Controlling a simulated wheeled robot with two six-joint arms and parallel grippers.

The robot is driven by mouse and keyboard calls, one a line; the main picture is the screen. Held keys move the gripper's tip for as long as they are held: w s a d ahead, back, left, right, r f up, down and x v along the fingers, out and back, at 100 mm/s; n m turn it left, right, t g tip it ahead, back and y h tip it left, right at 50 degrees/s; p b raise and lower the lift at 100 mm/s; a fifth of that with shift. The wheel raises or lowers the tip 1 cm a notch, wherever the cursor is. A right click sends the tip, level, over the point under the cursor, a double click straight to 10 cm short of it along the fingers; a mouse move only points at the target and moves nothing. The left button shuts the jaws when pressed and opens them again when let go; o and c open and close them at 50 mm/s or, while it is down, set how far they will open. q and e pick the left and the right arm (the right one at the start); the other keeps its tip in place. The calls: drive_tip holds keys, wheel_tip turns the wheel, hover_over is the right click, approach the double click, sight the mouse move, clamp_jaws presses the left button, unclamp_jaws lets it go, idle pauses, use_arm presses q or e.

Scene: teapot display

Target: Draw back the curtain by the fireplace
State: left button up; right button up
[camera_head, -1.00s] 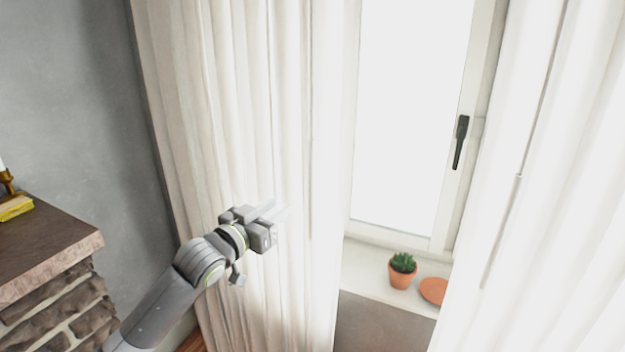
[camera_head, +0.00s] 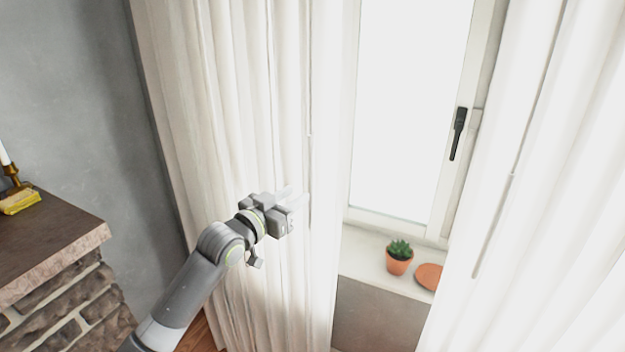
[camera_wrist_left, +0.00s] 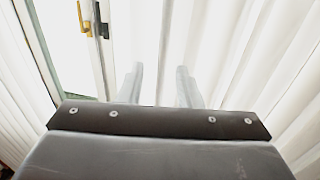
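The white curtain by the fireplace (camera_head: 270,130) hangs in long folds on the left of the window in the head view. Its right edge lies along the left side of the bright glass. My left gripper (camera_head: 296,194) is in front of this curtain, near its right edge. The left wrist view shows the two pale fingers (camera_wrist_left: 160,85) apart, pointing toward white folds (camera_wrist_left: 230,50). I cannot tell whether they touch the cloth. My right gripper is not in view.
A stone fireplace with a dark mantel (camera_head: 45,235) stands at the left. The window has a dark handle (camera_head: 458,134). A potted succulent (camera_head: 399,260) and a terracotta saucer (camera_head: 428,275) are on the sill (camera_head: 362,262). A second white curtain (camera_head: 540,200) hangs at the right.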

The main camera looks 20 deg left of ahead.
sight(310, 184)
use_arm(q)
drive_tip(key=p+x, duration=0.1)
drive_tip(key=x, duration=0.6)
drive_tip(key=shift+w+p, duration=0.3)
drive_tip(key=shift+w, duration=0.1)
clamp_jaws()
